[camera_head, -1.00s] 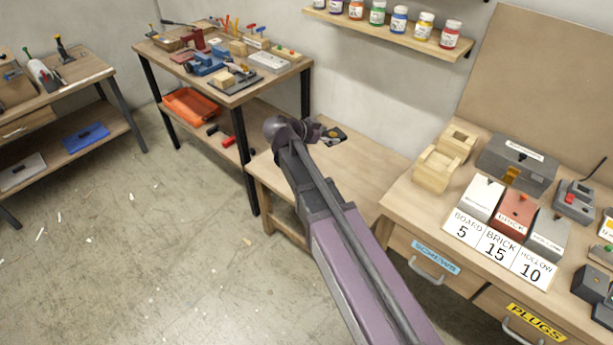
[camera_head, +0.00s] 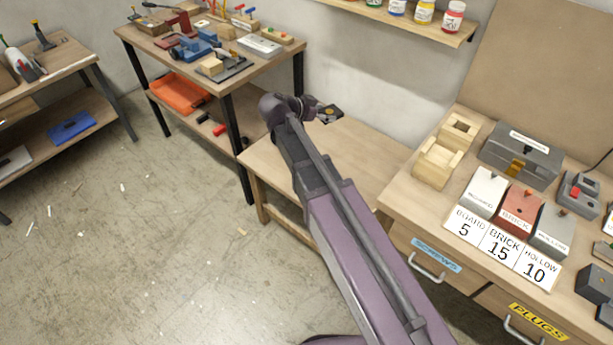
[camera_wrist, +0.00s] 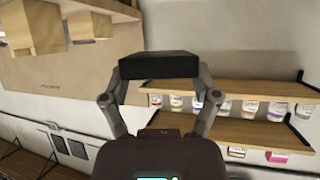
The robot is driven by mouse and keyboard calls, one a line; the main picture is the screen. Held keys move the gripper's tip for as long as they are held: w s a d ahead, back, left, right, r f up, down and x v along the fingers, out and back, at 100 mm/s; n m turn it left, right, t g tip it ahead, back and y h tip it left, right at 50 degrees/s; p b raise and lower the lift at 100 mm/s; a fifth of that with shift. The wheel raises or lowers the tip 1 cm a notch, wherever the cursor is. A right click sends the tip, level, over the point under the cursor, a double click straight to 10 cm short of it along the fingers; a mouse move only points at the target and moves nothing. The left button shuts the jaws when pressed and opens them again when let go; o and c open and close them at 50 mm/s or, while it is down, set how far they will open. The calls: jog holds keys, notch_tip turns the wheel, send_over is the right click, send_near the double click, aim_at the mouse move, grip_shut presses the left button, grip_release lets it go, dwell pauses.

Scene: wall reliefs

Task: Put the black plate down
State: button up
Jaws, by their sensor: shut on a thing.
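The black plate (camera_wrist: 158,65) is held between the two fingertips of my gripper (camera_wrist: 160,74) in the wrist view. The fingers are spread wide and grip its two ends. The plate shows edge-on as a dark bar, with nothing seen touching it but the fingers. In the head view, my arm reaches over the low wooden bench (camera_head: 350,155). A small dark piece with a yellow spot (camera_head: 329,113) shows just beyond the wrist; I cannot tell whether it is the plate. The fingers are mostly hidden there.
The low bench top is largely bare. At its right stands a higher workbench with a wooden block holder (camera_head: 440,162), a grey case (camera_head: 521,157) and labelled blocks. At its left is a tool table (camera_head: 262,66). A jar shelf (camera_head: 400,20) hangs on the wall above.

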jog(key=shift+a+f, duration=0.1)
jog(key=shift+a, duration=0.05)
jog(key=w+a+f+n+t+b, duration=0.1)
jog(key=a+f+b, duration=0.7)
jog(key=f+b, duration=0.3)
jog(key=w+a+f+n+y+b, duration=0.1)
jog(key=a+f+b, duration=0.7)
jog(key=f+b, duration=0.4)
jog(key=w+a+f+n+t+y+b, duration=0.1)
jog(key=a+f+b, duration=0.8)
jog(key=f+b, duration=0.3)
jog(key=shift+f+t+b, duration=0.25)
jog(key=shift+t+b, duration=0.05)
jog(key=shift+b, duration=0.05)
jog(key=shift+d, duration=0.1)
jog(key=w+d, duration=0.2)
jog(key=d, duration=0.3)
jog(key=w+d+f+b, duration=0.1)
jog(key=w+d, duration=0.1)
jog(key=d, duration=0.2)
jog(key=w+d, duration=0.2)
jog(key=d, duration=0.3)
jog(key=shift+w+d+f, duration=0.1)
jog(key=shift+d+f, duration=0.15)
jog(key=shift+d, duration=0.05)
jog(key=shift+b, duration=0.3)
jog(key=shift+f+b, duration=1.7)
jog(key=shift+f, duration=0.05)
